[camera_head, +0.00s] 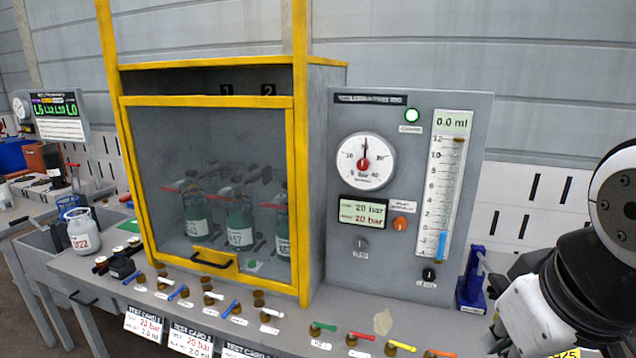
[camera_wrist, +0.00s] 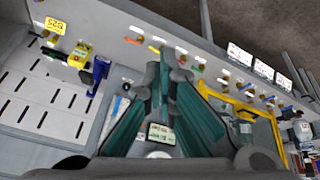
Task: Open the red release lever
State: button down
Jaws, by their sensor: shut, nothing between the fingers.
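A small lever with a red handle (camera_head: 362,336) sits on the bench's front strip, between a green-handled lever (camera_head: 324,327) and a yellow-handled lever (camera_head: 402,346). Its handle lies roughly along the strip. In the head view my wrist is at the lower right, and the fingertips cannot be made out there. The gripper appears apart from the red lever.
A grey gauge panel (camera_head: 408,272) stands behind the levers. A yellow-framed cabinet (camera_head: 122,190) with green cylinders (camera_head: 240,228) is to its left. Several blue-handled levers (camera_head: 230,308) line the front left. A blue stand (camera_head: 471,283) is right of the panel.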

aim_at(352, 334)
jog(key=i+j, duration=0.1)
jog(key=j, duration=0.2)
jog(key=i+j, duration=0.1)
jog(key=j, duration=0.25)
jog(key=i+j+z, duration=0.2)
jog(key=z, duration=0.2)
jog(key=i+j+z, duration=0.1)
jog(key=j+z, duration=0.65)
jog(key=i+j, duration=0.05)
